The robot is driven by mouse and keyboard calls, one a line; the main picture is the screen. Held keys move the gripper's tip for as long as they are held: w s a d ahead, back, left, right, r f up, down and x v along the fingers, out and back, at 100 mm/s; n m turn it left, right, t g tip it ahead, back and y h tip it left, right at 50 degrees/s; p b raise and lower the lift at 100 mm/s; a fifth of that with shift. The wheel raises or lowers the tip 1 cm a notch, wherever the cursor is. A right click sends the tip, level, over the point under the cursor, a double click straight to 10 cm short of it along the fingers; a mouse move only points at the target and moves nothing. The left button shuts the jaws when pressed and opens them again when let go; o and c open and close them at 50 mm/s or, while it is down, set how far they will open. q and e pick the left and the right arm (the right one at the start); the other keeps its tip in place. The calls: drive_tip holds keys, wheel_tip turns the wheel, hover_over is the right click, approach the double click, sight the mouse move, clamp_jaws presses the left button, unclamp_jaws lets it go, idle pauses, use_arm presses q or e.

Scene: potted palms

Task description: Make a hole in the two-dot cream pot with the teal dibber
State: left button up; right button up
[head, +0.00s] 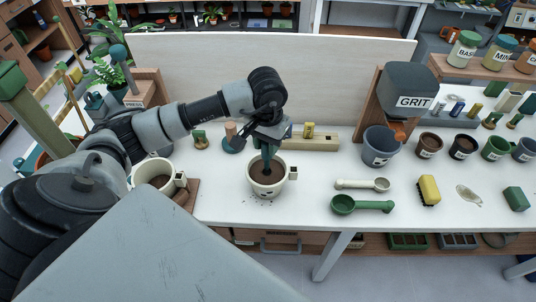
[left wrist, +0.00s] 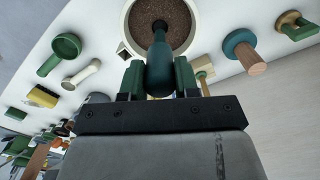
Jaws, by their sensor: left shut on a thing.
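The cream pot (head: 254,187) stands on the white bench, filled with dark soil, with small dark marks on its front and a small tag at its right side. My left gripper (head: 268,146) is above it, shut on the teal dibber (head: 268,157). The dibber points down into the pot, its lower end at the soil; how deep it is I cannot tell. In the left wrist view the dibber (left wrist: 160,68) sits between the green fingers, its dark tip over the soil of the pot (left wrist: 127,18). My right gripper is not in view.
Another cream pot (head: 139,176) with soil stands at the left, partly behind my arm. A grit dispenser (head: 408,88) stands over a grey bucket (head: 380,150).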

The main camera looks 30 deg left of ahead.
use_arm(q)
drive_tip(key=shift+r+p, duration=1.4)
drive_tip(key=shift+r, duration=1.9)
